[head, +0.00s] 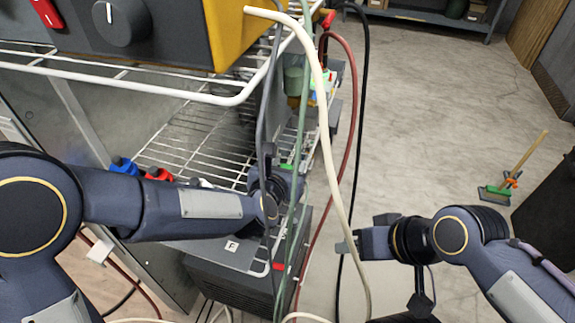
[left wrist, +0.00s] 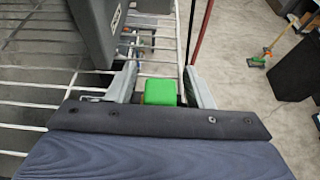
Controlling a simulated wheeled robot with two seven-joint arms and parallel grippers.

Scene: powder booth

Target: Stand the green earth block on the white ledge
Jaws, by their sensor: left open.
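The green block (left wrist: 160,92) shows in the left wrist view between the two fingers of my left gripper (left wrist: 161,78), with a gap to the right finger. The gripper is open around it and does not clamp it. In the head view my left gripper (head: 280,185) is at the right end of the wire rack, partly hidden by hanging cables. A small bit of green shows beside it there. My right gripper (head: 362,236) is low, right of the cables, and its jaw gap is unclear. I cannot pick out the white ledge for sure.
A white wire rack (head: 190,145) holds a blue-capped bottle (head: 124,165) and a red-capped bottle (head: 158,174). A cream hose (head: 325,130) and a red hose (head: 350,120) hang near my left gripper. Open floor (head: 440,120) lies to the right, with a broom (head: 515,175).

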